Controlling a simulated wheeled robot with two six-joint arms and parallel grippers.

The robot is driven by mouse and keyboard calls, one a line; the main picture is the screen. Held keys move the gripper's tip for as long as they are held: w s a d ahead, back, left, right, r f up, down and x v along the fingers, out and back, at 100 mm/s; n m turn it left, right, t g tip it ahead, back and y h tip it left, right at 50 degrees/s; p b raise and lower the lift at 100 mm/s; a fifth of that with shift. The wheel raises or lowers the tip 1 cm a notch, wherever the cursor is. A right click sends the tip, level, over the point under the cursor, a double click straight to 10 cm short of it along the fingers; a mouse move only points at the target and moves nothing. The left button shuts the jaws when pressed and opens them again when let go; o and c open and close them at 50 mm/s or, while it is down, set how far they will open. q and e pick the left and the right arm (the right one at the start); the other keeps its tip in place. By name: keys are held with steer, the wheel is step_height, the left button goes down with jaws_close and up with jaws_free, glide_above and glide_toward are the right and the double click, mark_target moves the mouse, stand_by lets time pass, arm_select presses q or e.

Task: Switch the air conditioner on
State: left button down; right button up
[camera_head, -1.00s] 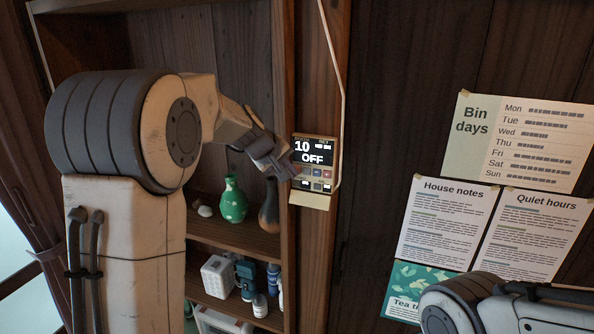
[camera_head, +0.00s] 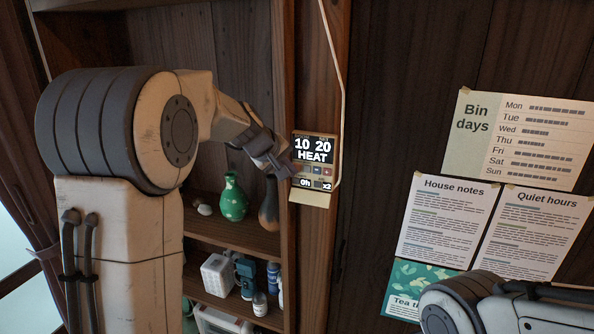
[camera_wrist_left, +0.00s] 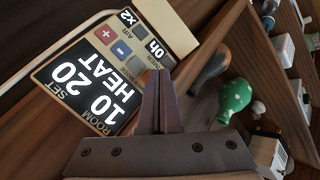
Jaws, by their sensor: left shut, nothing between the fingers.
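The air conditioner control panel (camera_head: 314,163) is fixed to the wooden post. Its lit display reads 10 and 20 with HEAT below, and 0h and x2 at the bottom. In the left wrist view the panel (camera_wrist_left: 98,82) appears turned, with ROOM by the 10, SET by the 20, and red plus and blue minus buttons. My left gripper (camera_head: 287,167) is shut and empty at the panel's left edge. In the wrist view its fingertips (camera_wrist_left: 157,75) cover part of the panel's button area; I cannot tell whether they touch it. My right gripper is out of view.
Shelves left of the post hold a green vase (camera_head: 233,198), a dark vase (camera_head: 269,206), a white box (camera_head: 217,275) and several bottles. Paper notices (camera_head: 447,222) hang on the right wall. A pale cable (camera_head: 336,75) runs down to the panel.

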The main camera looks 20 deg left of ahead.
arm_select(q)
steer(key=shift+s, duration=0.2)
steer(key=s+b, duration=0.3)
steer(key=s, duration=0.3)
stand_by(0.4)
steer(key=s+d+f+m+g+h+b, duration=0.1)
steer(key=s+d+f+m+g, duration=0.1)
steer(key=s+d+f+m, duration=0.4)
steer(key=s+d+f+m+g+h, duration=0.1)
steer(key=s+d+f+m+g, duration=0.15)
steer(key=s+d, duration=0.65)
steer(key=s+d+f+m+g+y, duration=0.1)
steer(key=s+f+m, duration=0.1)
steer(key=s, duration=0.4)
steer(key=s+d+f+m+g+y+b, duration=0.1)
steer(key=s+f+m+g, duration=0.1)
steer(key=s, duration=0.4)
steer(key=s+d+f+m+g+y, duration=0.1)
steer(key=s+f+m, duration=0.3)
steer(key=s+f, duration=0.1)
steer(key=shift+s+d+f, duration=0.2)
steer(key=shift+s+f, duration=0.2)
steer(key=shift+s, duration=0.45)
